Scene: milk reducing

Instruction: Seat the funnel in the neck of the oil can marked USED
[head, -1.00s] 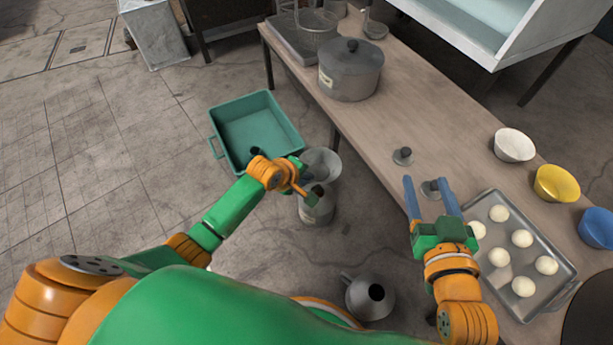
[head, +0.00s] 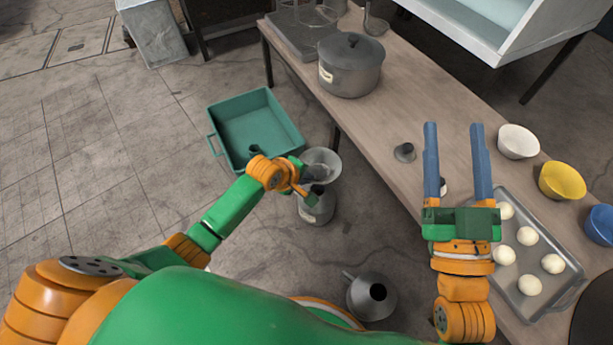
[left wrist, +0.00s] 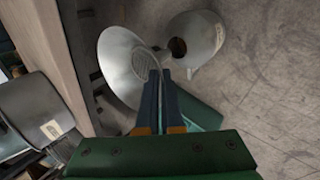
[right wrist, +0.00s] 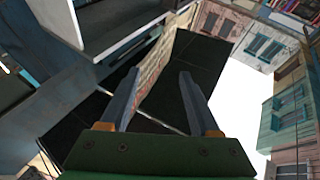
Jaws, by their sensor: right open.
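The grey metal funnel (head: 322,162) has its wide mouth toward the camera in the left wrist view (left wrist: 117,62). My left gripper (head: 303,188) appears shut on the funnel's edge; its fingers (left wrist: 160,85) are close together in the left wrist view. A grey oil can (head: 318,210) stands on the floor right beside the funnel. Its dark neck opening and pale label show in the left wrist view (left wrist: 200,50); the label is too small to read. A second grey can (head: 368,300) stands nearer to me. My right gripper (head: 454,130) is open and empty.
A green bin (head: 225,112) is on the floor left of the funnel. The long table (head: 420,110) carries a lidded pot (head: 350,75), a tray (head: 553,280) of dough balls and several bowls. My right gripper is above the table. The floor at left is clear.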

